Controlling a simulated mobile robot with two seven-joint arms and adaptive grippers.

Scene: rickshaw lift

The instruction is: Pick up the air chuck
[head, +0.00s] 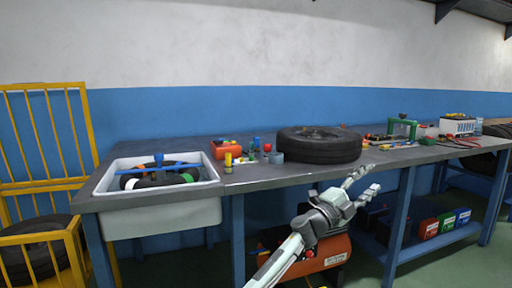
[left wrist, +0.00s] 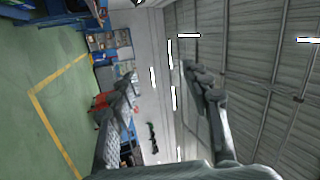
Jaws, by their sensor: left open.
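My left gripper (head: 370,179) is open and empty in the head view, in front of the bench's front edge and below the tire. Its two fingers also show spread apart in the left wrist view (left wrist: 159,78), with nothing between them. I cannot pick out the air chuck for sure. Small coloured items (head: 250,155) lie on the bench left of the tire, and others lie right of it, too small to tell apart. My right gripper is not in view.
A black tire (head: 318,145) lies flat on the grey workbench (head: 255,180). A white sink (head: 160,213) with a wheel in it is at the left end. An orange compressor (head: 318,255) stands under the bench. Yellow racks (head: 45,150) stand at far left.

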